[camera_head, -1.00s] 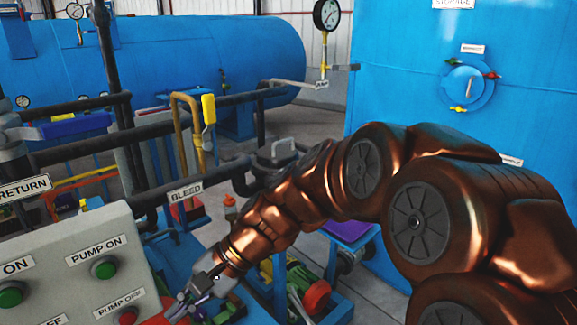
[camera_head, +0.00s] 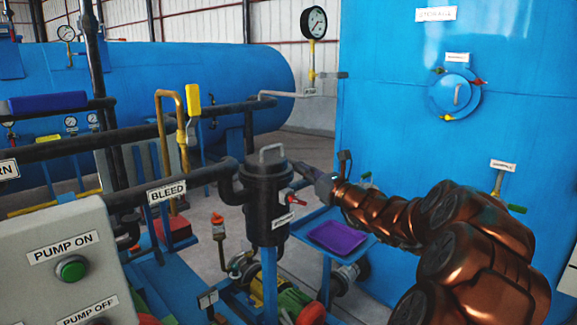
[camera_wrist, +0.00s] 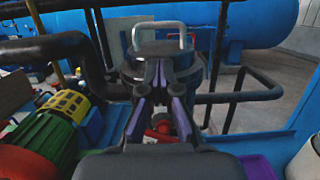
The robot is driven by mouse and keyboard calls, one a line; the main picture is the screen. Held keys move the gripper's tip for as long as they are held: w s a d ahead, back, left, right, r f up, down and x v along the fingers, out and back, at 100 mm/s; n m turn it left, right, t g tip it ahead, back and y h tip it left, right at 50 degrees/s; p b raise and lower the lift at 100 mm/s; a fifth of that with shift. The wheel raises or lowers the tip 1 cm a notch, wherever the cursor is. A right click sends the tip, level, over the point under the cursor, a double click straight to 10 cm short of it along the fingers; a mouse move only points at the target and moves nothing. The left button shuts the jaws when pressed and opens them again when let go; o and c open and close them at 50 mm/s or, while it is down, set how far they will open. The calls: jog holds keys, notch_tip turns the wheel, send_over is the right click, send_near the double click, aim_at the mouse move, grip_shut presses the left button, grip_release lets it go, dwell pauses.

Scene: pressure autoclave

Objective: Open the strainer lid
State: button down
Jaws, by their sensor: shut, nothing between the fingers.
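The strainer is a black upright cylinder (camera_head: 266,212) in the middle of the head view. Its round lid (camera_head: 262,170) sits on top, with a grey U-shaped handle (camera_head: 271,148). In the wrist view the handle (camera_wrist: 160,24) stands straight ahead, beyond the fingertips. My gripper (camera_head: 297,166) is just right of the lid, pointing left towards it. It is shut and empty; its dark and purple fingers (camera_wrist: 160,58) cover part of the strainer in the wrist view. I cannot tell whether the fingertips touch the lid.
A red-handled fitting (camera_head: 286,195) sticks out of the strainer's right side. A black pipe labelled BLEED (camera_head: 168,192) runs in from the left. A purple tray (camera_head: 337,237) lies below my arm. A large blue tank (camera_head: 400,120) stands behind on the right.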

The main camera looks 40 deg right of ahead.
aim_at(278, 161)
jog(key=p+x, duration=0.2)
jog(key=x, duration=0.7)
jog(key=shift+w+a, duration=0.2)
jog(key=shift+w+a+r+p, duration=0.1)
jog(key=shift+w+r+p, duration=0.05)
jog(key=shift+r+p, duration=0.2)
jog(key=shift+r, duration=0.1)
jog(key=shift+p, duration=0.3)
jog(key=shift+g, duration=0.3)
